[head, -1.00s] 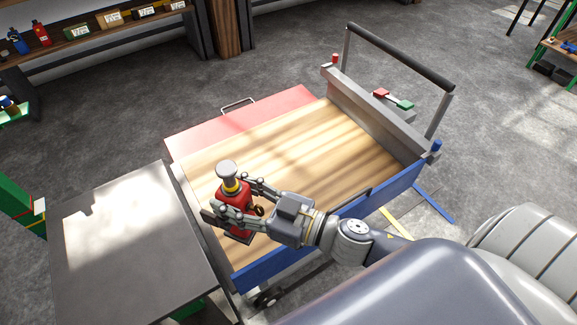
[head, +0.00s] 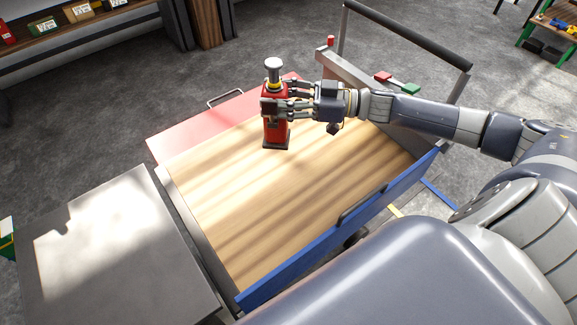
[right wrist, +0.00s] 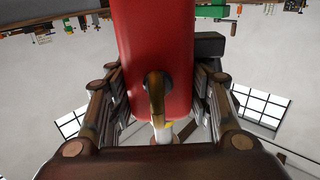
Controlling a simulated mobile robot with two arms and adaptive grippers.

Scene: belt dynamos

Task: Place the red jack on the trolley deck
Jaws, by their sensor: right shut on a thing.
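The red jack (head: 276,130) is upright, with a grey top, a yellow collar and a dark base. My right gripper (head: 275,106) is shut around its body. In the right wrist view the red jack (right wrist: 157,45) fills the middle between the fingers of my right gripper (right wrist: 160,95). The trolley deck (head: 290,195) is light wood, with a red panel on its far side and a blue one on its near side. In the head view the jack overlaps the far part of the deck; I cannot tell whether its base touches the wood. My left gripper is not in view.
A grey metal table (head: 115,250) stands left of the trolley. The trolley's handle (head: 410,35) rises at the right end, by a red and green control piece (head: 397,82). A shelf with boxes (head: 75,18) is at the back left. Most of the deck is bare.

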